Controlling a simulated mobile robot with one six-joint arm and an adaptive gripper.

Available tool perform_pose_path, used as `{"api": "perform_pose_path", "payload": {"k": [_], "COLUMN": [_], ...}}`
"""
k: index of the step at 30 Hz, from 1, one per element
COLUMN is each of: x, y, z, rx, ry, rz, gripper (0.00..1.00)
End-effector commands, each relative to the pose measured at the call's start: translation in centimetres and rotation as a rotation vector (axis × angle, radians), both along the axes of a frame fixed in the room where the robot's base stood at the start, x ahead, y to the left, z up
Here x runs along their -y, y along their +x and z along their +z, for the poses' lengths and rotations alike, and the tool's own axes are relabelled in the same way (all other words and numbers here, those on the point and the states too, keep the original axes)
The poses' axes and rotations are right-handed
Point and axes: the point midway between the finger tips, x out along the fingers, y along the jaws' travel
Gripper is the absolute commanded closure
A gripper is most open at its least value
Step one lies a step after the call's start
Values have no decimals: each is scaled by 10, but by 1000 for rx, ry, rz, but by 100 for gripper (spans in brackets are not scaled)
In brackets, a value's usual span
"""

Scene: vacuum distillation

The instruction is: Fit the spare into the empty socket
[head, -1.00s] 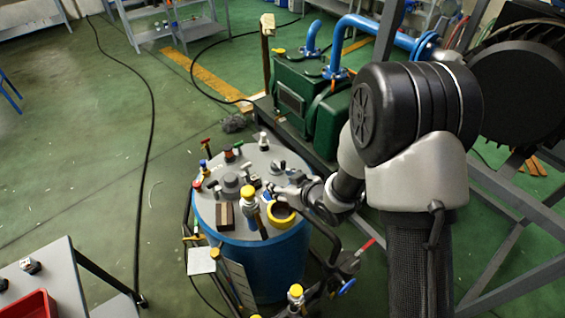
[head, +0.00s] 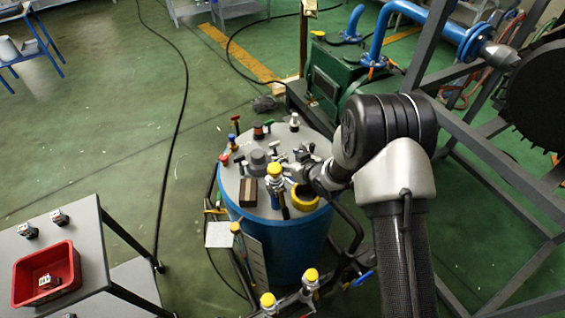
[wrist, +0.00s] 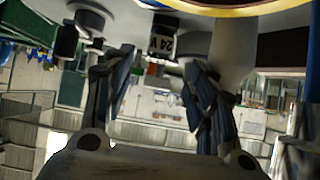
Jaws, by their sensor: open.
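Small white-and-black modules sit on the grey side table (head: 78,217): one module (head: 27,230) at the left and another module (head: 59,217) near the back edge. A third module (head: 47,282) lies in a red bin (head: 68,254). I cannot tell which is the spare, and no empty socket can be made out. My gripper (head: 300,160) is over the right part of the blue vessel's lid. In the wrist view my gripper (wrist: 160,85) is open. A dark block marked "24 V" (wrist: 163,43) shows between and beyond its fingers; I cannot tell whether they touch it.
The blue vessel (head: 275,240) carries several valves, a brown block (head: 247,191) and a yellow ring (head: 305,197) on its lid. Yellow-capped fittings (head: 267,300) stand in front. A green pump (head: 330,85) and a grey frame (head: 500,165) stand behind and right. A black cable crosses the open floor.

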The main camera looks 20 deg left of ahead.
Motion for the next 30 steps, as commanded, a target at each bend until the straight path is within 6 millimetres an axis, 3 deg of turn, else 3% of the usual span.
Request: {"api": "perform_pose_path", "payload": {"k": [9, 18, 30], "x": [-26, -29, -29], "y": [25, 28, 28], "z": [-25, -26, -26], "rx": [1, 1, 1], "ry": [0, 0, 0], "rz": [2, 1, 1], "gripper": [48, 49, 76]}}
